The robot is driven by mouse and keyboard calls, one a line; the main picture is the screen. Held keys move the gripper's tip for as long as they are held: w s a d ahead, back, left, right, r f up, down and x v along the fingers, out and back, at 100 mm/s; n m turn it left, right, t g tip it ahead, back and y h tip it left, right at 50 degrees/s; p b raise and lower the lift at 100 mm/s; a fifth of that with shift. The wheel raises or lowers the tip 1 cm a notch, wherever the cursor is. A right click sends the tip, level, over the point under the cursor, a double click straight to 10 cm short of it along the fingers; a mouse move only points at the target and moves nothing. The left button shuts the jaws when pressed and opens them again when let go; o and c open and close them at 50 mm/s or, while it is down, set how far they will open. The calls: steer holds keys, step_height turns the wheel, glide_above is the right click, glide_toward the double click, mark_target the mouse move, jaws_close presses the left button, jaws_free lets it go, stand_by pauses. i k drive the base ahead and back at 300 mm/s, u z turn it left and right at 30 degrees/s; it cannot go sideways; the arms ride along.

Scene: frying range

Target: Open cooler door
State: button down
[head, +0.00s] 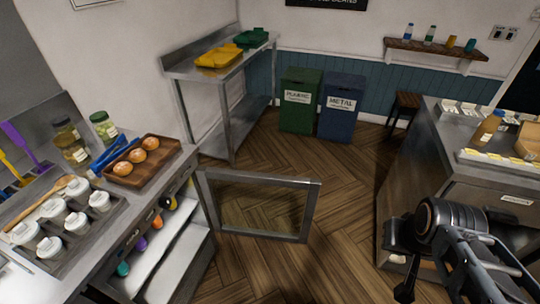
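The cooler door (307,208), a glass panel in a grey metal frame, stands swung wide open from the front of the left counter. Its left edge meets the counter unit, and the floor shows through the glass. The open cooler (175,262) under the counter shows pale shelves inside. My gripper (402,270) is at the lower right, dark and partly hidden by my own arm. It is well to the right of the door and apart from it. Its fingers are too unclear to tell whether they are open or shut.
The left counter holds a wooden tray (166,177) of buns, jars and white-lidded cups. A steel table (228,112) and green and blue bins (341,122) stand at the back. A steel counter (410,160) is at right. Wooden floor (335,170) between is clear.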

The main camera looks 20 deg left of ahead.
mark_target(204, 173)
steer(key=u, duration=0.5)
steer(key=i, duration=0.85)
steer(key=u, duration=1.25)
steer(key=i, duration=0.35)
steer(key=u, duration=0.3)
